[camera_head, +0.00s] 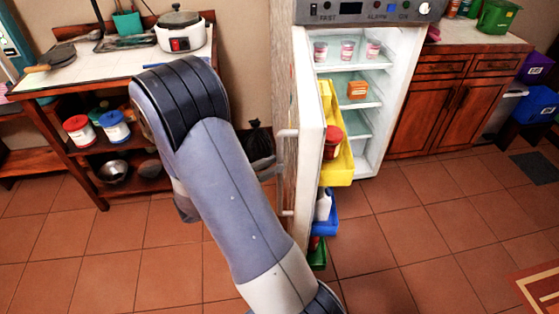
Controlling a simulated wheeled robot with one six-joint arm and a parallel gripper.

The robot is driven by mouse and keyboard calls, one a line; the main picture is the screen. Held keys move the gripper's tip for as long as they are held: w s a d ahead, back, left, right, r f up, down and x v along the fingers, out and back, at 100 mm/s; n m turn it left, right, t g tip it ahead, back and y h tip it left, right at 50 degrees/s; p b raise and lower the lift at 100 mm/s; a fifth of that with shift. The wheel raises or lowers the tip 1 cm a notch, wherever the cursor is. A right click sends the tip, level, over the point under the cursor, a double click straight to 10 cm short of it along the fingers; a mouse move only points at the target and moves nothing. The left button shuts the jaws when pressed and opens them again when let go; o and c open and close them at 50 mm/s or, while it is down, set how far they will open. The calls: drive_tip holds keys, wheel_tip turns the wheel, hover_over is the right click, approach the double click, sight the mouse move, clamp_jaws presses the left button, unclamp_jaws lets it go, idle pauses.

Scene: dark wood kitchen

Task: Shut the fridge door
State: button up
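The fridge (389,110) stands at the upper middle with its inside exposed. Its door (309,150) is wide open, swung out toward me from the left side and seen nearly edge-on. A vertical handle (282,172) is on the door's outer, left face. The door's inner side has yellow (338,165), blue (329,227) and green bins, holding a red container and a white bottle. My arm crosses the middle, left of the door, and runs down past the bottom edge.
A shelf table (85,80) with a rice cooker (180,30) and cans stands at left. Wooden cabinets (440,100) are right of the fridge. The tiled floor (420,230) right of the door is mostly clear.

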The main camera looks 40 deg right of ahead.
drive_tip(key=shift+s+d, duration=0.2)
drive_tip(key=shift+d, duration=1.3)
drive_tip(key=shift+c, duration=0.3)
clamp_jaws()
